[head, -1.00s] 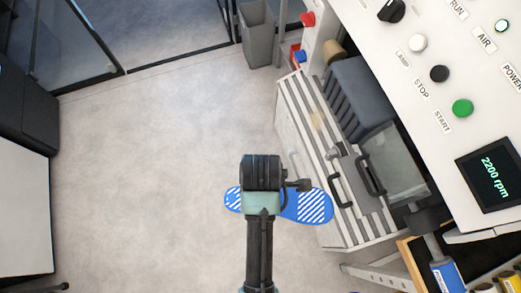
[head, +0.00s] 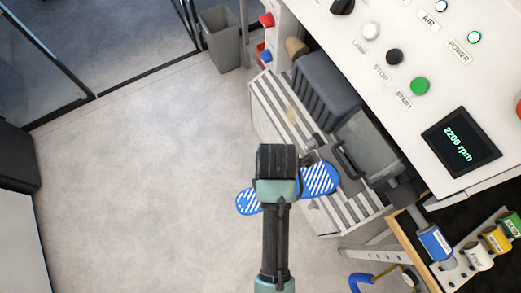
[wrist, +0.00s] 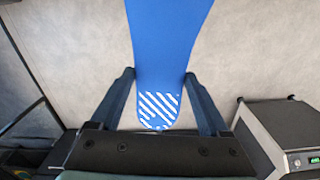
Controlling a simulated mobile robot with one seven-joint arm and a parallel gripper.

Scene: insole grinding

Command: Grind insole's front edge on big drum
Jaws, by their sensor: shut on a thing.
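The blue insole (head: 319,179) has white diagonal stripes at both ends. In the head view it sticks out on both sides beneath my wrist, its right end over the grinder cabinet's edge. In the wrist view the insole (wrist: 168,45) runs between the two fingers of my gripper (wrist: 159,75), striped end toward the palm, far end out of frame at the top. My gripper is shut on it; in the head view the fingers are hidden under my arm. A tan cylinder (head: 296,47) and a dark ribbed part (head: 325,88) sit on the grinder; I cannot tell which is the big drum.
The control panel (head: 400,45) with buttons and a display (head: 460,142) reading 2200 rpm is at upper right. A grey bin (head: 221,38) stands at the back. A rack with coloured canisters (head: 436,243) is at lower right.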

